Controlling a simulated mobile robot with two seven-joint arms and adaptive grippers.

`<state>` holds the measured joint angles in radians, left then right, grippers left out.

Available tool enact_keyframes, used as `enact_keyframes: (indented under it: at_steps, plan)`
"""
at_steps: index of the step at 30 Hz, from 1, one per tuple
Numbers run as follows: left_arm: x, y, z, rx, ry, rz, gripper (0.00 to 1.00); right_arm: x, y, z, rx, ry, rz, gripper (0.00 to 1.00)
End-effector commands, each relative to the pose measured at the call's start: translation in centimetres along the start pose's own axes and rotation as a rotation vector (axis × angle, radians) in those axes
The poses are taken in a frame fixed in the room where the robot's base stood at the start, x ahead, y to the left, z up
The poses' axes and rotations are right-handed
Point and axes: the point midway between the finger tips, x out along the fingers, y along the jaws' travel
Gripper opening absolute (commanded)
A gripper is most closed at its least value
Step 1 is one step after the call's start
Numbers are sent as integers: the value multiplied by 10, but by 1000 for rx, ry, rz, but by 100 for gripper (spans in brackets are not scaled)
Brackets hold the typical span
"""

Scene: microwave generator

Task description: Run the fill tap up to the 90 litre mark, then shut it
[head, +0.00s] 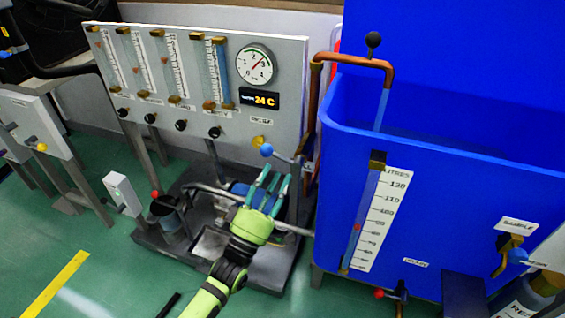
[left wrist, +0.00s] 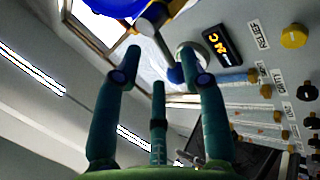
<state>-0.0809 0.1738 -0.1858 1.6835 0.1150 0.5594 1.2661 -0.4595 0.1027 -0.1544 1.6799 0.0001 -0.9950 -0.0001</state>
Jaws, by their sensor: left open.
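The blue tank (head: 450,200) stands at the right, with a copper spout (head: 350,59) over its rim. A bluish stream (head: 382,108) falls from the spout. The white litre scale (head: 380,220) runs up the tank front beside a sight tube; a red mark (head: 357,228) sits low on it, and the exact level is hard to read. A lever with a blue ball (head: 266,150) reaches left from the copper pipe. My left gripper (head: 268,180) is open and empty just below the ball. The left wrist view shows the ball (left wrist: 175,75) beyond the fingers. My right gripper is out of view.
A white panel (head: 285,110) with flow tubes, a dial (head: 257,65) and a 24 C display (head: 259,99) stands behind the gripper. A red-knobbed drain valve (head: 380,293) and a blue-knobbed sample tap (head: 517,256) are on the tank.

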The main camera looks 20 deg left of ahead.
Motion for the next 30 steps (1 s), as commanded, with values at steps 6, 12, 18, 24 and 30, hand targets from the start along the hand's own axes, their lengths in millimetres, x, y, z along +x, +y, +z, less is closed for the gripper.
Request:
enact_keyframes:
  at_steps: [6, 12, 18, 24, 30]
  plan:
    - [-44, 0, 0, 1, -2, -2, 42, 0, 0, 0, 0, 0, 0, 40]
    - [-62, 0, 0, 1, -1, 0, 42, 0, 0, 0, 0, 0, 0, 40]
    - [-65, 1, 0, 1, 0, 3, 42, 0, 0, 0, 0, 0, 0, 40]
    - [-64, 1, 0, 1, 0, 2, 42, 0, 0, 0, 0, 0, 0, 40]
    - [-64, 1, 0, 1, 0, 2, 42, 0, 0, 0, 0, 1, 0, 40]
